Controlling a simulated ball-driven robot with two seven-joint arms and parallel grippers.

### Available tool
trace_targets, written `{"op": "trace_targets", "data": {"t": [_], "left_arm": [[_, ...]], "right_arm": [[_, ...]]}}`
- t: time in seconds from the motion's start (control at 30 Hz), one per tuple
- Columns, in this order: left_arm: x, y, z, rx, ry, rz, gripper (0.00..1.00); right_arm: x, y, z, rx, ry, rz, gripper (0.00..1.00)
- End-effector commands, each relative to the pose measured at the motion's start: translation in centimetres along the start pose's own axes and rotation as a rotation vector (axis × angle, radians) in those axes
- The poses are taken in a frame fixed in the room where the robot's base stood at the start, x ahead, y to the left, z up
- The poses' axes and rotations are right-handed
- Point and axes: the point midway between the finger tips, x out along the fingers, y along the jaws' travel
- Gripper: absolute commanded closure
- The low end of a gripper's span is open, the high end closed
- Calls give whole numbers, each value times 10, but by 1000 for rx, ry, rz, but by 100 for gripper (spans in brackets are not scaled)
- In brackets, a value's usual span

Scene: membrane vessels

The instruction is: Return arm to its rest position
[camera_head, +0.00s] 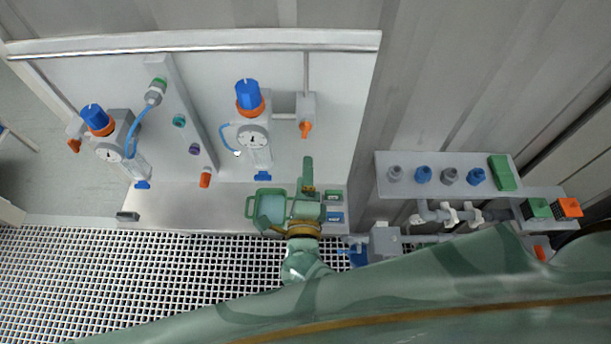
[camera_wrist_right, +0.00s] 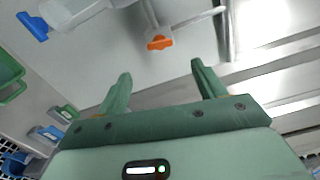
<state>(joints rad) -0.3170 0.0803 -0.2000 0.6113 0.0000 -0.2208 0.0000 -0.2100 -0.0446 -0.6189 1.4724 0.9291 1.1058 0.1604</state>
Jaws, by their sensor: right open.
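My right gripper (camera_head: 308,168) is a green two-finger gripper over the lower part of the pale panel in the head view. It is at the right side of a green-rimmed tray (camera_head: 249,208). In the right wrist view its two fingers (camera_wrist_right: 161,72) stand apart with nothing between them. Beyond the fingers is the panel with an orange valve handle (camera_wrist_right: 159,43), which also shows in the head view (camera_head: 305,129). My right arm spans the bottom of the head view. My left gripper is not in view.
Two blue-capped gauge units (camera_head: 254,135) (camera_head: 109,150) stand on the panel. A grey shelf (camera_head: 388,160) at right carries blue and grey caps and a green block (camera_head: 502,173). Grey pipes (camera_head: 440,213) run below it. Open grating (camera_head: 110,280) covers the lower left.

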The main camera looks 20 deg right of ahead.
Motion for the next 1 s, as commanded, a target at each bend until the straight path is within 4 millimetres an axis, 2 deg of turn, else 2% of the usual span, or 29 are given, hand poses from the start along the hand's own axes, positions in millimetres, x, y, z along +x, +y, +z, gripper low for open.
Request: {"op": "trace_targets", "data": {"t": [0.2, 0.27, 0.43, 0.5, 0.57, 0.6, 0.67, 0.7, 0.77, 0.8, 0.87, 0.9, 0.97, 1.0], "left_arm": [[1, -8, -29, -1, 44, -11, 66], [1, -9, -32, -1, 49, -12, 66], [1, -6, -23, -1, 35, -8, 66], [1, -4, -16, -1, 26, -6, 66], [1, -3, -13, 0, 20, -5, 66], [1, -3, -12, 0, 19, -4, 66], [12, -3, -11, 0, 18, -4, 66], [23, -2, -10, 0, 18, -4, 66], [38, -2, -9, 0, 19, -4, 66], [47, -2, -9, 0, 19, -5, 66], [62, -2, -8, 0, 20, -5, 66], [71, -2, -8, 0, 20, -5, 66], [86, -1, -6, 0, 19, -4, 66], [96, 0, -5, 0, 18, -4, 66]], "right_arm": [[0, 0, 0, 0, 0, 0, 31], [0, 0, 0, -1, 0, 0, 31], [0, 0, 3, -18, -17, 2, 31], [-1, 1, 15, -82, -83, -4, 31], [-6, 14, 31, -215, -192, -4, 31], [-12, 32, 39, -355, -287, 2, 31], [-24, 84, 39, -593, -438, 33, 31], [-34, 122, 32, -729, -525, 61, 31], [-51, 176, 17, -908, -642, 112, 31], [-62, 210, 3, -1013, -713, 151, 31], [-81, 257, -21, -1155, -816, 213, 31], [-95, 287, -39, -1239, -881, 256, 31], [-116, 330, -69, -1356, -976, 326, 31], [-130, 356, -90, -1428, -1039, 375, 31]]}}
